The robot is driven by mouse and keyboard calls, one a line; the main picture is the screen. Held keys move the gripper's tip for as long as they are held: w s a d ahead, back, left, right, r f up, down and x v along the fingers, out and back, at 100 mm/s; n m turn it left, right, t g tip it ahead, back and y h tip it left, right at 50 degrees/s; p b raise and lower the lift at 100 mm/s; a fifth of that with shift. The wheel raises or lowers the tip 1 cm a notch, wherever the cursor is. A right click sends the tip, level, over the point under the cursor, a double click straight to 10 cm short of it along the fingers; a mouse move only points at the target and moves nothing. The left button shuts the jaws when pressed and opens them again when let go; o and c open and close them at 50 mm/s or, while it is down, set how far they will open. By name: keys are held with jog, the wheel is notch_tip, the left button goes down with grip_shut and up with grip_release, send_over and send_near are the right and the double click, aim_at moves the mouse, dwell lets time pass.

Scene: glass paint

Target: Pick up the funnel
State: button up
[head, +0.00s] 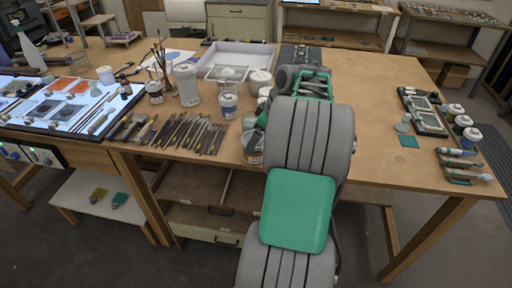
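I cannot make out the funnel for certain. My arm reaches from the bottom middle over the table, away from the camera. My gripper is at the far end of the arm, around the green and grey parts (308,84). Its fingers are hidden or too small to make out, so I cannot tell whether it is open or holds anything.
Brushes and tools (190,134) lie front left of my arm. Cans and jars (228,104), a tall grey container (186,84) and a white tray (240,57) stand behind them. A lit panel (60,110) is at far left. Small jars (462,124) line the right edge.

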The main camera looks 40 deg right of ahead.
jog(key=shift+c, duration=0.5)
jog(key=c, duration=1.4)
